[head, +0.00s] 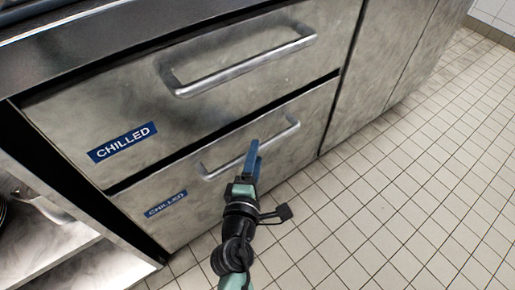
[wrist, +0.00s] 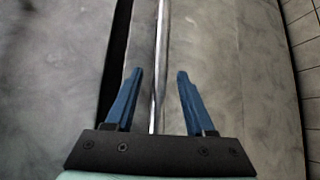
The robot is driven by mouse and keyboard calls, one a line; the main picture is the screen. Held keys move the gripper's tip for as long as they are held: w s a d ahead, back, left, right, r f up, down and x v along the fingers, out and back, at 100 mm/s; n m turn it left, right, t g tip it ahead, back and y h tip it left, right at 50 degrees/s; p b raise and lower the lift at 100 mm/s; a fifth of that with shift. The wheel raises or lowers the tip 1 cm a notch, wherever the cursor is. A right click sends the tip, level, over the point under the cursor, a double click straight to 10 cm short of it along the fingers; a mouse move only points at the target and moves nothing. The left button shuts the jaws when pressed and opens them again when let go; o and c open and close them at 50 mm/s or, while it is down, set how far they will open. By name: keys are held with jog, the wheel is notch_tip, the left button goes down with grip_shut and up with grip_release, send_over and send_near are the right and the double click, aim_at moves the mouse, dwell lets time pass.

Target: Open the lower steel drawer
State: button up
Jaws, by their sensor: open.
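The lower steel drawer (head: 165,203) is shut or nearly so, with a bar handle (head: 282,138) and a blue "CHILLED" label. My gripper (head: 253,153) is in front of that handle and hides part of it in the head view. In the wrist view, my gripper (wrist: 155,75) is open, with blue fingers on either side of the bar handle (wrist: 159,50). The bar runs lengthwise between the fingers, and neither finger appears to touch it. I cannot tell how deep the bar sits between them.
The upper steel drawer (head: 130,110), also labelled "CHILLED", has its own handle (head: 245,67) above. An open shelf bay (head: 50,235) lies at the left. Plain steel panels (head: 375,70) continue to the right. The tiled floor (head: 400,190) is clear on the right.

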jog(key=shift+x, duration=1.6)
grip_shut()
